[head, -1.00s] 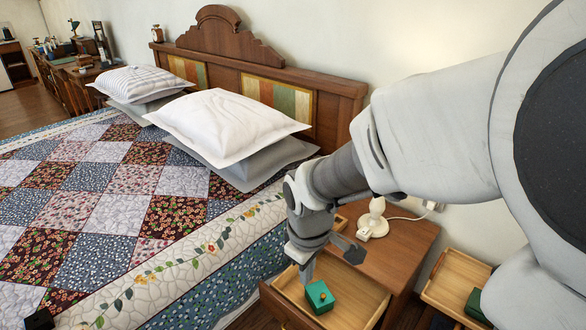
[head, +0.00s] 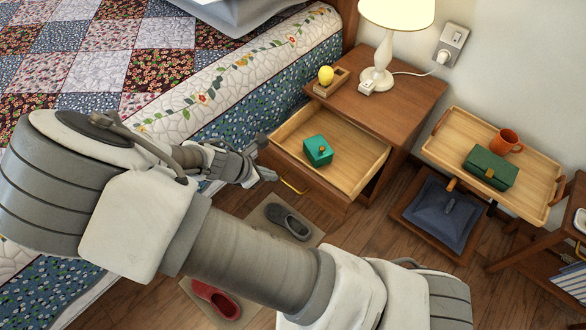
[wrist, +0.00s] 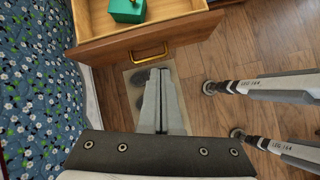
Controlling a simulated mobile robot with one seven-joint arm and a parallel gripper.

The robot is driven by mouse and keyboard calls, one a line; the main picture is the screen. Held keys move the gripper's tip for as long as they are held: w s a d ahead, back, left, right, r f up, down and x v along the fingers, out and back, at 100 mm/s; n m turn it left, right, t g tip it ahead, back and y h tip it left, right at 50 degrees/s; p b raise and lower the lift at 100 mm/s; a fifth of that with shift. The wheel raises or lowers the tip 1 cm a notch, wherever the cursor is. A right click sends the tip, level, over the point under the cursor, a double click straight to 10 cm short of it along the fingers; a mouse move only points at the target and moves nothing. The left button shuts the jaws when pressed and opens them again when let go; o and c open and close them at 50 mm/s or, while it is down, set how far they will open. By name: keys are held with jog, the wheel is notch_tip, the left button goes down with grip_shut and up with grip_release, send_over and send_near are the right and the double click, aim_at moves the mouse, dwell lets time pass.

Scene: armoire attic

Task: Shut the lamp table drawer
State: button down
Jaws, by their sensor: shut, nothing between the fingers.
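The wooden lamp table (head: 395,95) stands beside the bed, and its drawer (head: 352,160) is pulled well out. The drawer front with its brass handle (head: 293,187) faces the lower left, and it also shows in the wrist view (wrist: 150,40). A green box with a small knob (head: 318,150) sits inside the drawer. My gripper (head: 270,172) is in front of the drawer front, near its left end in the head view. In the wrist view its fingers (wrist: 161,74) are together and empty, pointing towards the handle; I cannot tell whether they touch the drawer.
A white lamp (head: 380,70) and a small wooden tray with a yellow thing (head: 326,76) stand on the table. The quilted bed (head: 200,80) borders the left. A tray table (head: 530,175) with a green case and orange mug stands right. Slippers (head: 288,221) lie on a floor mat.

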notch_tip(320, 180, down, 5)
jog(key=w+a+n+t+b, duration=0.1)
jog(key=a+n+t+b, duration=0.1)
jog(key=n, duration=0.2)
jog(key=b, duration=0.5)
send_near(297, 168)
jog(key=shift+x, duration=3.05)
jog(key=shift+a+f, duration=0.15)
